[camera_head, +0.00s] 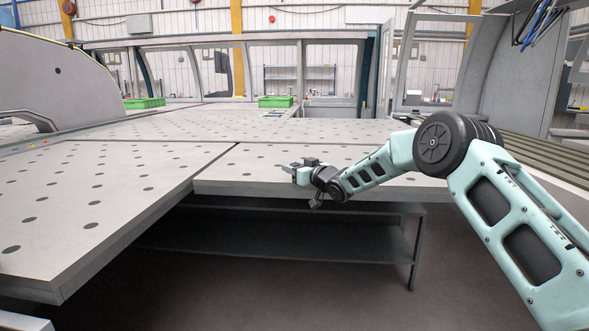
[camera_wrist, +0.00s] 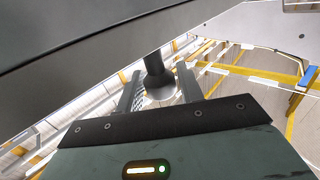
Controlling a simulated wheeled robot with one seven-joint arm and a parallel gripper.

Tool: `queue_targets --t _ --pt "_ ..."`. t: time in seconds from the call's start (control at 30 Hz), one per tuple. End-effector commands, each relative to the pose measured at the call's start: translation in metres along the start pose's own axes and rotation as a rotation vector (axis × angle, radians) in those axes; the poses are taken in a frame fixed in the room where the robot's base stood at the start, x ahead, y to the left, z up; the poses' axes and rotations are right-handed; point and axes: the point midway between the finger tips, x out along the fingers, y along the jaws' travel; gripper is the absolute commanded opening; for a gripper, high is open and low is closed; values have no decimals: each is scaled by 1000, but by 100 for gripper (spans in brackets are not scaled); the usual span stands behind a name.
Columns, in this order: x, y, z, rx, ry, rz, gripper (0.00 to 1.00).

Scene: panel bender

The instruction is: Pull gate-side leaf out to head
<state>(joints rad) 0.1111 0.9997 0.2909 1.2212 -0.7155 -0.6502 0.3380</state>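Two large grey leaves with rows of round holes form the table in the head view: a left leaf (camera_head: 110,205) reaching nearer to me and a right leaf (camera_head: 235,170) set farther back. I cannot tell from the pictures which is gate-side. My gripper (camera_head: 290,168) is at the front edge of the right leaf. In the wrist view, my gripper's two fingers (camera_wrist: 160,92) stand apart on either side of a dark round knob (camera_wrist: 157,66) with a wider flange. A gap shows beside the knob; no firm contact is visible. The knob is not distinguishable in the head view.
A dark shelf frame (camera_head: 290,237) stands below the right leaf, with a leg (camera_head: 413,255) at its right. Two green bins (camera_head: 276,102) (camera_head: 145,103) stand at the back. A curved grey housing (camera_head: 50,85) rises at the left. Open floor lies in front.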

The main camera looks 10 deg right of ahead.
Motion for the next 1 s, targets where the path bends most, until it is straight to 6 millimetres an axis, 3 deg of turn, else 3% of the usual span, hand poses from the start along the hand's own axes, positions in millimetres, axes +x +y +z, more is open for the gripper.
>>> queue_targets --t 0.47,0.67,1.0 --pt "-8 1 -1 1 1 0 50" --pt "-38 1 0 1 0 1 50" --pt "-111 1 0 0 -1 3 50"
